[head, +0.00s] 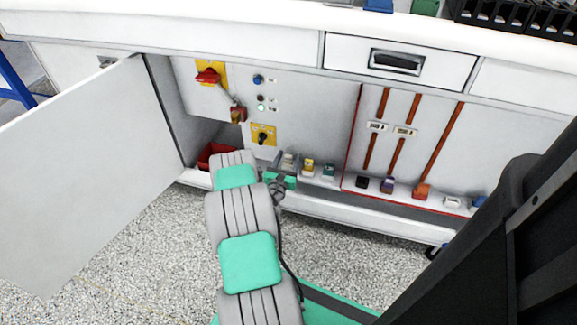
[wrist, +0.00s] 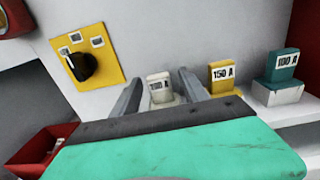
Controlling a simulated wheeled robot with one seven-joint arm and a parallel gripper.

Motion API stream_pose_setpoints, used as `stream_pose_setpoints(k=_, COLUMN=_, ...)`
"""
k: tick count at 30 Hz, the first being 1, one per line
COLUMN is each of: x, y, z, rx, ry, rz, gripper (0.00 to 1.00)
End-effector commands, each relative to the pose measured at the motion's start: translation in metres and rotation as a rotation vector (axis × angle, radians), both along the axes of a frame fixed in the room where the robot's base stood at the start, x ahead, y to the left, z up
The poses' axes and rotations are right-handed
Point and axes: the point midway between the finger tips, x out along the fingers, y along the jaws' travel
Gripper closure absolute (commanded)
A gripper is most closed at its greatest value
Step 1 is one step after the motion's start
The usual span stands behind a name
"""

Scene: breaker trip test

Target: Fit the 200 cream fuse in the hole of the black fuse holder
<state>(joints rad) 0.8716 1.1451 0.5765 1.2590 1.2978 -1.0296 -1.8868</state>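The cream fuse (wrist: 159,88) stands upright on the cabinet shelf, left of the yellow 150 A fuse; its label is hard to read. In the head view the cream fuse (head: 288,160) shows just beyond my gripper (head: 284,170). In the wrist view my gripper (wrist: 162,88) is open, one finger on each side of the cream fuse, with gaps visible between. The fuse's lower part is hidden by my gripper's body. A small black block (head: 362,182), seemingly the black fuse holder, sits farther right on the shelf; its hole cannot be made out.
The yellow 150 A fuse (wrist: 222,76) and teal 100 A fuse (wrist: 283,68) stand close on the right. A yellow-plated black knob (wrist: 82,66) is on the panel behind. A red bin (wrist: 42,148) is at left. The open cabinet door (head: 85,170) stands left of my arm.

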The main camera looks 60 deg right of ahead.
Motion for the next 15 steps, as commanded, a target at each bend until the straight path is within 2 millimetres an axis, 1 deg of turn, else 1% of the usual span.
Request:
stream_pose_setpoints(k=1, x=0.0001, y=0.0001, z=0.0000, rx=0.000, ry=0.000, rz=0.000, gripper=0.52)
stream_pose_setpoints(k=2, x=0.0001, y=0.0002, z=0.0000, rx=0.000, ry=0.000, rz=0.000, gripper=0.55)
stream_pose_setpoints(k=15, x=-0.0001, y=0.0004, z=-0.0002, rx=0.000, ry=0.000, rz=0.000, gripper=0.91)
